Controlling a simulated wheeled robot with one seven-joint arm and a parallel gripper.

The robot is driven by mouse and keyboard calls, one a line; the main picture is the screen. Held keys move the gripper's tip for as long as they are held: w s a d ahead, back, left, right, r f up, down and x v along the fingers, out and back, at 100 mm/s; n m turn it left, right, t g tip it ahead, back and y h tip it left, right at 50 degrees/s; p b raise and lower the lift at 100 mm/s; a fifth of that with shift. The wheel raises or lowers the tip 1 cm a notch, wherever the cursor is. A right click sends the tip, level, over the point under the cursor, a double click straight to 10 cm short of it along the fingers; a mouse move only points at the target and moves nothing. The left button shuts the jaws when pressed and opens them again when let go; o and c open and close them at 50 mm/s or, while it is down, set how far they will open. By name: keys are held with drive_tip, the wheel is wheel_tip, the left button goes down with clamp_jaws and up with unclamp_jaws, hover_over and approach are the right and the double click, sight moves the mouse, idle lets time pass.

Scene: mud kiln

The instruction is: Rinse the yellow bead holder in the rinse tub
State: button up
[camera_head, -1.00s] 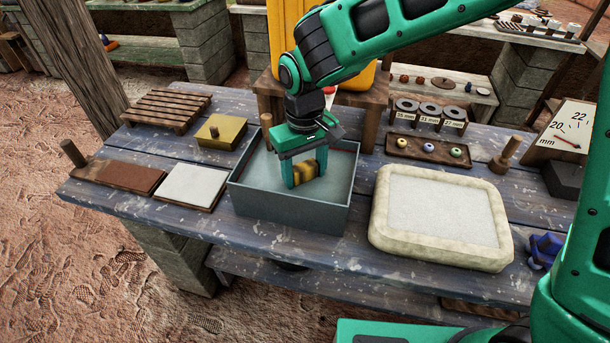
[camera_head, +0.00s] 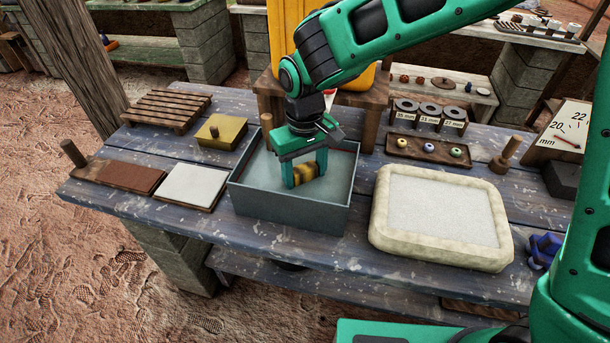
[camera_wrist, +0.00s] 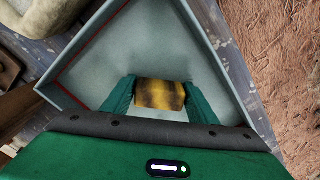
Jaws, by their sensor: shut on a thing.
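The rinse tub (camera_head: 290,206) is a grey rectangular box on the blue plank table, with a pale grey surface inside. My gripper (camera_head: 304,176) points down inside the tub, shut on the yellow bead holder (camera_head: 305,173). The holder is a yellow block with dark patches. In the wrist view the holder (camera_wrist: 160,95) sits between both green fingers (camera_wrist: 160,98), with the tub's inside (camera_wrist: 150,50) around it. The holder's lower part is hidden, and I cannot tell how deep it is in the tub.
A white slab with a thick cream rim (camera_head: 440,256) stands close right of the tub. A white square board (camera_head: 193,185) and a yellow block with a peg (camera_head: 221,132) are to the left. A bead tray (camera_head: 428,150) and ring stand (camera_head: 430,112) are behind right.

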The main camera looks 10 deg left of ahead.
drive_tip(key=shift+r, duration=0.1)
drive_tip(key=shift+r, duration=5.85)
